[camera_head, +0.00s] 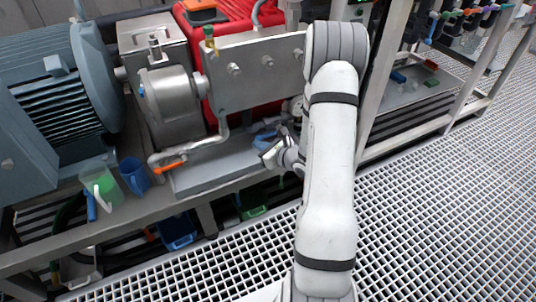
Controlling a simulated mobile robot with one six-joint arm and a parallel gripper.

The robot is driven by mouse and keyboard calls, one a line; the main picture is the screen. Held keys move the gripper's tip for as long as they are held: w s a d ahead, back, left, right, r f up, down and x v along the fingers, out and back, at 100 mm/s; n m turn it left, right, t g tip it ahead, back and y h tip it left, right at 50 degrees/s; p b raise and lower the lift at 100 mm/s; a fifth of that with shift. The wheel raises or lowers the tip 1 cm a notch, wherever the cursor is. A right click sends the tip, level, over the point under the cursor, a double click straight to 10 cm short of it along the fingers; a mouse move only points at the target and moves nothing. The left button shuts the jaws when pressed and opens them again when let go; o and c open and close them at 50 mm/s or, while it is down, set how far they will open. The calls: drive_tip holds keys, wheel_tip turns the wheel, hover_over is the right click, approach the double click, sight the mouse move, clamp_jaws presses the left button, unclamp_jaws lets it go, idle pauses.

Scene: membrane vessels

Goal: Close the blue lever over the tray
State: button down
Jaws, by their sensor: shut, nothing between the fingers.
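A grey metal tray (205,176) lies on the bench below a steel panel (258,75). My gripper (269,157) is shut and empty over the right part of this tray. A blue lever (429,39) hangs among coloured handles at the top right, far from my gripper, above a second grey tray (418,92). My arm hides the area right of the panel.
An orange-handled pipe valve (170,167) sits at the first tray's left. A post (383,70) rises right of my arm. The grating floor (440,220) is clear.

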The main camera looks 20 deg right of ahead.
sight(270, 134)
drive_tip(key=d+f+m+h+b, duration=0.2)
drive_tip(key=d+f+m+h, duration=0.3)
drive_tip(key=d+f, duration=0.4)
drive_tip(key=b+x, duration=0.1)
drive_tip(key=x, duration=0.2)
drive_tip(key=a+b+x, duration=0.1)
drive_tip(key=x, duration=0.2)
drive_tip(key=f+b+x, duration=0.1)
drive_tip(key=x, duration=0.2)
drive_tip(key=shift+a, duration=0.3)
wheel_tip(270, 134, up, 2)
drive_tip(key=shift+r+b, duration=0.2)
drive_tip(key=shift+b, duration=0.15)
drive_tip(key=shift+r, duration=0.9)
